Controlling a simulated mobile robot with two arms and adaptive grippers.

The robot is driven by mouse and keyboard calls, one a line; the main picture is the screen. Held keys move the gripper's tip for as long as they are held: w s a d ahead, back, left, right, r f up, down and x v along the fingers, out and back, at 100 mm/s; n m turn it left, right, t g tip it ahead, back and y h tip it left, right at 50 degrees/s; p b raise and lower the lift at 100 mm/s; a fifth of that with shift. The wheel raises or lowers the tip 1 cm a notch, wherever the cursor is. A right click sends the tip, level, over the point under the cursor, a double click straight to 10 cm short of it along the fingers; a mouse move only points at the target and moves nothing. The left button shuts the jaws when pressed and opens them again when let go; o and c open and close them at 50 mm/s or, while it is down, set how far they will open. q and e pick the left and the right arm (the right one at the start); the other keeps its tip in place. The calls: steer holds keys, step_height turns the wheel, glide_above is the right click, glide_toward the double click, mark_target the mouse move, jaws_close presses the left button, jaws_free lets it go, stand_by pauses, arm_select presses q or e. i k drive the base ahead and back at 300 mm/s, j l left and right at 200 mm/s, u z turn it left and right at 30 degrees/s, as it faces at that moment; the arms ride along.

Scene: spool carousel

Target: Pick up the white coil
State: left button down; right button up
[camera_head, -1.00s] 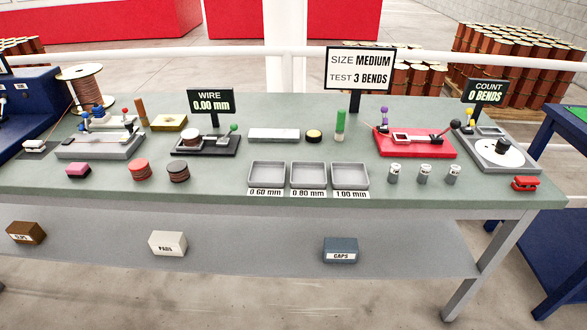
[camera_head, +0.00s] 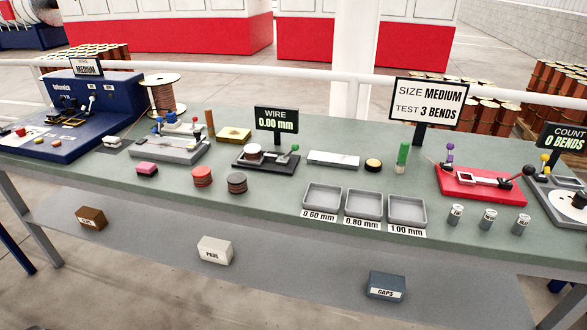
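A small round piece with a white top (camera_head: 253,151) sits on a black gauge device (camera_head: 265,161) below the sign reading WIRE 0.00 mm. It is the only small white coil-like thing I can make out, and I cannot tell for sure that it is the white coil. A red coil (camera_head: 202,177) and a dark grey-brown coil (camera_head: 237,183) lie side by side on the green table (camera_head: 270,205) in front of the device. Neither of my grippers is in view.
Three grey trays (camera_head: 322,197) marked 0.60, 0.80 and 1.00 mm stand right of the coils. A red bending device (camera_head: 482,185), three small metal cylinders and a blue machine (camera_head: 60,120) share the table. A lower shelf (camera_head: 300,272) holds boxes.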

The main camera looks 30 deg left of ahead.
mark_target(252, 152)
steer(key=i+u, duration=0.3)
steer(key=i, duration=0.2)
steer(key=i+l+u, duration=0.3)
steer(key=i, duration=0.2)
steer(key=j, duration=0.1)
